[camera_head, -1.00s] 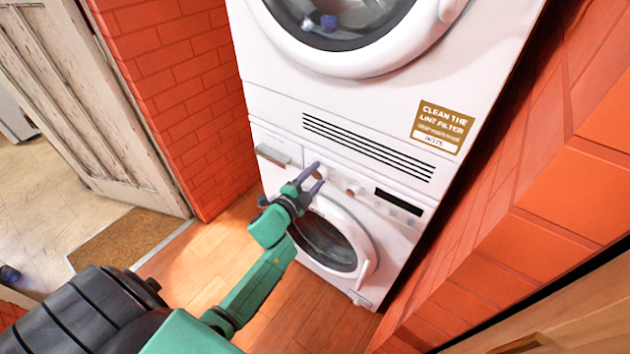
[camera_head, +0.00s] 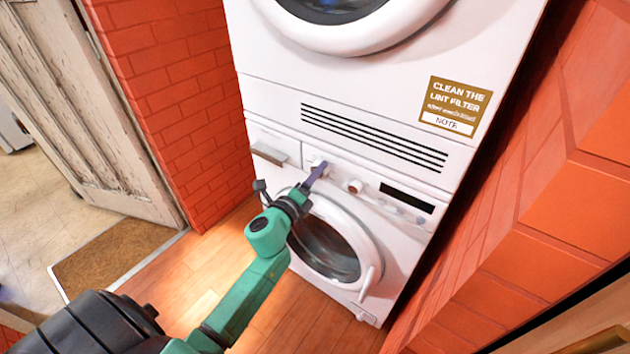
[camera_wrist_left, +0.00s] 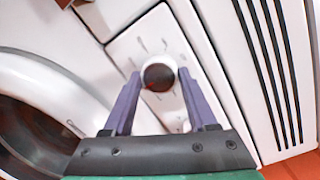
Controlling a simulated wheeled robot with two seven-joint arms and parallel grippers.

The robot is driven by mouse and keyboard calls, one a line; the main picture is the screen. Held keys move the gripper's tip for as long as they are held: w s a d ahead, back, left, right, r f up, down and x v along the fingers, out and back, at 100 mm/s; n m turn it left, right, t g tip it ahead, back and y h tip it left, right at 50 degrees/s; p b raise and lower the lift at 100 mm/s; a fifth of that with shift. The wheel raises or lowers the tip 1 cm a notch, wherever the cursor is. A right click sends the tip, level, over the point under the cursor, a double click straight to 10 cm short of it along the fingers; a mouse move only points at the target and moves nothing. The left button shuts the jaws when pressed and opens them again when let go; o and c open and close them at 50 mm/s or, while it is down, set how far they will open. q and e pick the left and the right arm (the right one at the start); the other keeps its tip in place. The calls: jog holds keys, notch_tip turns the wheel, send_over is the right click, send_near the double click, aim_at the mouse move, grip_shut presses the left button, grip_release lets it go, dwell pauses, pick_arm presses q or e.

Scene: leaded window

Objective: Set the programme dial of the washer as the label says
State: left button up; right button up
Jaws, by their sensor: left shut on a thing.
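The white washer (camera_head: 388,238) stands below a dryer, with its round door closed. Its programme dial (camera_wrist_left: 158,77) is a round knob with a dark face and a small red mark, ringed by tick marks on the panel. My left gripper (camera_head: 319,168) reaches the panel from the lower left. In the left wrist view its two purple fingers (camera_wrist_left: 158,80) sit on either side of the dial, shut on it. In the head view the fingers largely hide the dial. The tick marks are too blurred to read. My right gripper is out of view.
A brown label (camera_head: 455,106) on the dryer (camera_head: 290,62) reads "CLEAN THE LINT FILTER"; its smaller line is unclear. A second knob (camera_head: 353,186) and a dark display (camera_head: 407,198) lie right of the dial. Brick walls flank the machines. Wooden floor (camera_head: 215,275) is free in front.

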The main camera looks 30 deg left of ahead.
pick_arm(q)
jog(key=shift+f+m+b, duration=0.1)
jog(key=shift+m+b, duration=0.2)
jog(key=shift+m, duration=0.2)
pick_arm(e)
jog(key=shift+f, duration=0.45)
pick_arm(q)
jog(key=o, duration=1.4)
jog(key=shift+c, duration=0.2)
